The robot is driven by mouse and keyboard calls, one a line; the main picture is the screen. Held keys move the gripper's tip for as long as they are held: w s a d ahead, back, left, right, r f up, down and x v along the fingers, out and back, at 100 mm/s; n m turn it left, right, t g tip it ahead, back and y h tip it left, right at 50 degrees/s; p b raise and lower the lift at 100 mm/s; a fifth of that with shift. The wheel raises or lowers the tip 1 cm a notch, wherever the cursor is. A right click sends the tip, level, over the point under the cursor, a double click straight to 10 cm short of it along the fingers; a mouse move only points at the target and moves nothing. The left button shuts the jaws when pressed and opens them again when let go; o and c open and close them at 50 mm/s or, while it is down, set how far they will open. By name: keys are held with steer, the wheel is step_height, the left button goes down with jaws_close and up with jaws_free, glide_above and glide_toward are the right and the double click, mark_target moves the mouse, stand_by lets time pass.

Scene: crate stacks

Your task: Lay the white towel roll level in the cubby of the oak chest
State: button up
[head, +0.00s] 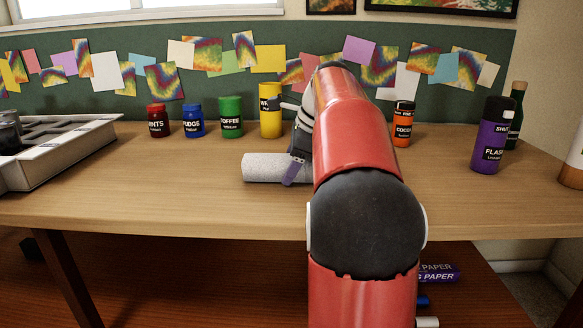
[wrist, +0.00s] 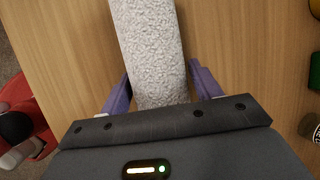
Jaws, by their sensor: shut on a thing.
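The white towel roll (head: 262,167) lies on its side on the wooden table, or just above it; I cannot tell which. Its right part is hidden behind my arm in the head view. In the wrist view the roll (wrist: 150,50) runs up from between the purple fingers. My gripper (head: 291,172) is shut on the roll, and it also shows in the wrist view (wrist: 158,92) with one finger on each side. No oak chest or cubby is recognisable in either view.
Several jars stand along the back, including a red jar (head: 158,121), a yellow bottle (head: 270,110) and an orange jar (head: 404,125). A purple flask (head: 491,137) stands at right. A white tray (head: 60,160) is at far left. The table's (head: 150,205) front left is clear.

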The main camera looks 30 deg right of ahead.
steer(key=shift+f, duration=0.15)
steer(key=o, duration=1.1)
steer(key=p+v, duration=0.3)
steer(key=v, duration=0.9)
steer(key=shift+r, duration=0.2)
